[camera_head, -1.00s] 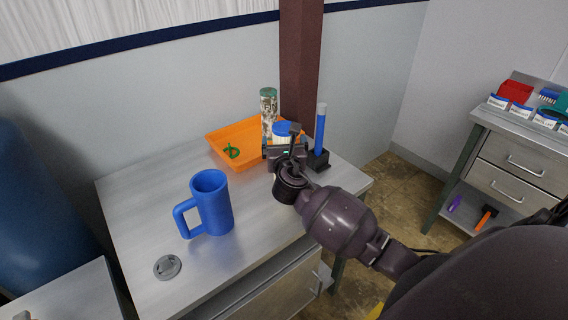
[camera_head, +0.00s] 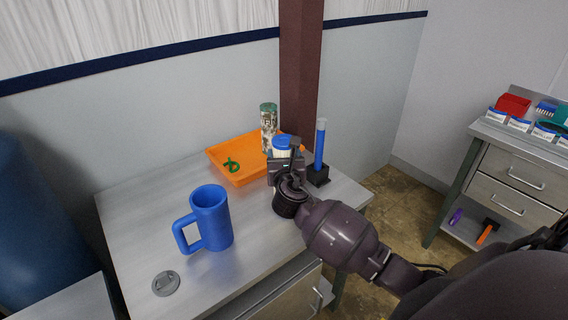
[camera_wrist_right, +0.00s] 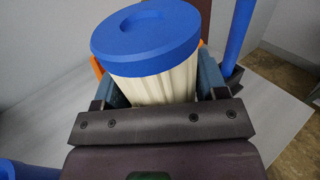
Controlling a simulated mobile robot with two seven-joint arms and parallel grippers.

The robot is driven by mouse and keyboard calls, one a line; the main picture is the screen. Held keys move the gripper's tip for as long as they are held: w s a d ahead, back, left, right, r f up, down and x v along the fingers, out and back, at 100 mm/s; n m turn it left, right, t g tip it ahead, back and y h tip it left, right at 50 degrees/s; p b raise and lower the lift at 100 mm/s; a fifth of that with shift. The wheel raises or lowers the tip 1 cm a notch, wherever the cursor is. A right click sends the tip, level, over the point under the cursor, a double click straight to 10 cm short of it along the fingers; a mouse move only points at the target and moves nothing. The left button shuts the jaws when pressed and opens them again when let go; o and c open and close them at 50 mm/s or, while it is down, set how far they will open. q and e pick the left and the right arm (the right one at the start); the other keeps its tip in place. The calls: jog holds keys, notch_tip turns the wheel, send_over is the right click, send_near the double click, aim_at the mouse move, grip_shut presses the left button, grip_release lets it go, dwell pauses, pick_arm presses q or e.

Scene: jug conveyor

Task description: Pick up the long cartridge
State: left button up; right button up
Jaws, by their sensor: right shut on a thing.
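A white pleated cartridge with a blue cap (camera_head: 282,142) stands upright at the back right of the metal table, beside the orange tray. It fills the upper middle of the right wrist view, where its pleats and cap (camera_wrist_right: 150,75) show clearly. My right gripper (camera_head: 286,163) is shut on it, with a finger on each side of its body. The cartridge's lower end is hidden behind the gripper, so I cannot tell whether it touches the table. My left gripper is not in view.
An orange tray (camera_head: 222,158) holds a green clip-like piece (camera_head: 231,165). A patterned cylinder with a green top (camera_head: 268,125) stands close behind the cartridge. A blue rod in a black base (camera_head: 319,150) stands just right. A blue mug (camera_head: 210,217) is front left. The table's middle is clear.

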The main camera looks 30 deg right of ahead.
pick_arm(q)
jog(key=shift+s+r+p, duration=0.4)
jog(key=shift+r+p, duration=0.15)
jog(key=shift+p, duration=0.45)
pick_arm(e)
notch_tip(320, 180, up, 20)
jog(key=shift+f, duration=0.25)
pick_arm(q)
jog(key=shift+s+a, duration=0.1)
pick_arm(e)
jog(key=shift+s, duration=0.1)
